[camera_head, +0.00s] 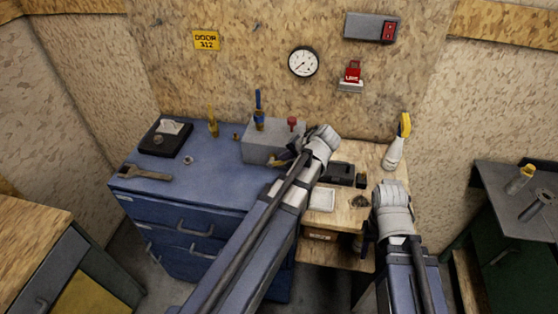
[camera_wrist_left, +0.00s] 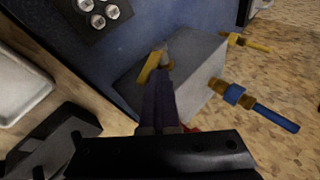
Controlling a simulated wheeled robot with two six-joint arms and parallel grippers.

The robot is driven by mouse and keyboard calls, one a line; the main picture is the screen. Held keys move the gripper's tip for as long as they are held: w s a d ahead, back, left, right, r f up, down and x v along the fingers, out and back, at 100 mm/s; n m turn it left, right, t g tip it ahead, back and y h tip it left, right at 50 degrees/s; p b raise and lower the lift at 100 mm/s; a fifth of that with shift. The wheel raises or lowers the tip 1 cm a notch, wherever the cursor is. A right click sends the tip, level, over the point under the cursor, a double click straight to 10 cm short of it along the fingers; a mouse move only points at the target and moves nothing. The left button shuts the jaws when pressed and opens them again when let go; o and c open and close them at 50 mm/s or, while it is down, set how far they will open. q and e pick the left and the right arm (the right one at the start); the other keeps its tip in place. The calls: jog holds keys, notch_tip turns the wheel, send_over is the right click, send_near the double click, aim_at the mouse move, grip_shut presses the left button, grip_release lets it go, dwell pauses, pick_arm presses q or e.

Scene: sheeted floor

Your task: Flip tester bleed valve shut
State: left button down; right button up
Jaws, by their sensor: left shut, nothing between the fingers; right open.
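The tester is a grey block (camera_head: 262,148) on the blue cabinet, also in the left wrist view (camera_wrist_left: 195,75). A small yellow lever (camera_wrist_left: 152,64) shows at its near face. A blue-handled brass valve (camera_head: 259,110) stands on the block; its blue handle (camera_wrist_left: 272,118) also shows in the wrist view. A red knob (camera_head: 292,122) is beside it. Which of these is the bleed valve I cannot tell for certain. My left gripper (camera_wrist_left: 158,88) is shut and empty, its tips at the yellow lever; contact is unclear. My right gripper (camera_head: 368,238) is open, low at the bench front, partly hidden.
A wrench (camera_head: 146,173) and a black tray (camera_head: 165,139) lie on the cabinet at left. A yellow-handled fitting (camera_head: 212,122) stands left of the block. The wooden bench holds a black case (camera_head: 338,175), white tray (camera_head: 321,199) and spray bottle (camera_head: 394,152).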

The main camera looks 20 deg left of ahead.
pick_arm(q)
jog(key=f+y+b, duration=0.1)
jog(key=b, duration=0.1)
jog(key=d+y+b, duration=0.1)
jog(key=b, duration=0.1)
jog(key=d+f+m+y+b, duration=0.1)
jog(key=b, duration=0.1)
jog(key=shift+w+f+y, duration=0.3)
jog(key=shift+f, duration=0.1)
pick_arm(e)
notch_tip(320, 180, down, 8)
jog(key=shift+r, duration=0.2)
pick_arm(q)
jog(key=shift+d+f, duration=0.15)
pick_arm(e)
jog(key=shift+f, duration=0.1)
pick_arm(q)
jog(key=shift+r, duration=0.35)
jog(key=a+r+p+v, duration=0.1)
jog(key=r+p+v, duration=0.1)
jog(key=p+v, duration=0.6)
jog(key=v, duration=0.3)
jog(key=shift+w+d+r, duration=0.2)
jog(key=shift+w+d, duration=0.05)
jog(key=shift+d, duration=0.05)
pick_arm(e)
notch_tip(320, 180, up, 9)
jog(key=d, duration=0.1)
jog(key=shift+f, duration=0.15)
